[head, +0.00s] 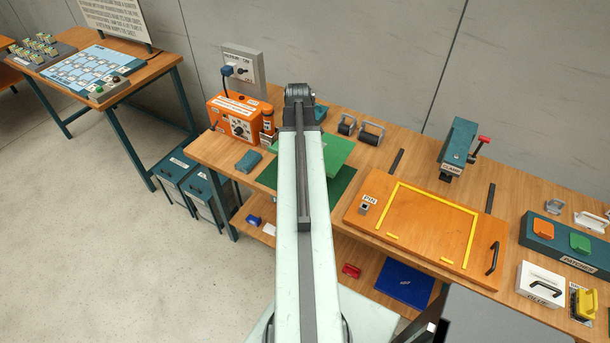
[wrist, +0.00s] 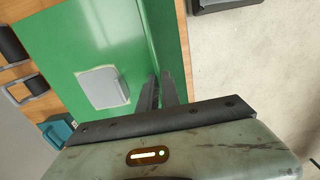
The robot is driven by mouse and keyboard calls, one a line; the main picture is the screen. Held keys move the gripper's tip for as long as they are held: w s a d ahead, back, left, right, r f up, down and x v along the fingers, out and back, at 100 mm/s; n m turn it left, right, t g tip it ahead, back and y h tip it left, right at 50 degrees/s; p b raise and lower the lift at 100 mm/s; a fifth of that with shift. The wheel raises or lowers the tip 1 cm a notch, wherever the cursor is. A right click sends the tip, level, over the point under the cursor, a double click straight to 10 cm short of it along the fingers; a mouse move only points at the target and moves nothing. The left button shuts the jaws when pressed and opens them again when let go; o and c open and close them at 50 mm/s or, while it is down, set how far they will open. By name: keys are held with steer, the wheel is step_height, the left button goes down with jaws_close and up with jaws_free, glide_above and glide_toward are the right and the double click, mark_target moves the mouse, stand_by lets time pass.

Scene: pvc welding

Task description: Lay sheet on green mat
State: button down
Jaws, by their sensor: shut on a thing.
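My gripper (wrist: 160,92) is shut on the edge of a light green sheet (wrist: 85,40) in the wrist view. A pale grey square patch (wrist: 102,87) lies on the sheet's face. In the head view the sheet (head: 338,150) shows right of my arm, over the back part of the dark green mat (head: 342,183) and reaching beyond it. It looks raised or tilted over the mat; the exact gap cannot be told. My arm hides the middle of both and the gripper's fingers in the head view. A green strip of the mat (wrist: 168,38) shows beside the sheet's edge in the wrist view.
An orange machine (head: 236,118) and a blue-grey block (head: 249,161) stand left of the mat. Two grey-handled rollers (head: 360,131) sit behind it. A wooden board with yellow strips (head: 428,232) lies to the right. A clamp (head: 458,145) stands behind the board.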

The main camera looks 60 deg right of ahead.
steer(key=a+f+b, duration=0.1)
steer(key=f+b, duration=0.3)
steer(key=a+f+b, duration=0.1)
steer(key=f+b, duration=0.3)
steer(key=a+f+b, duration=0.1)
steer(key=f+b, duration=0.4)
steer(key=shift+w+a, duration=0.1)
steer(key=shift+w, duration=0.3)
steer(key=shift+r+p, duration=0.3)
steer(key=shift+f, duration=0.2)
steer(key=c, duration=1.6)
jaws_free()
steer(key=shift+o, duration=0.2)
step_height(320, 180, up, 12)
steer(key=p, duration=1.2)
steer(key=shift+r, duration=0.2)
steer(key=shift+a, duration=0.1)
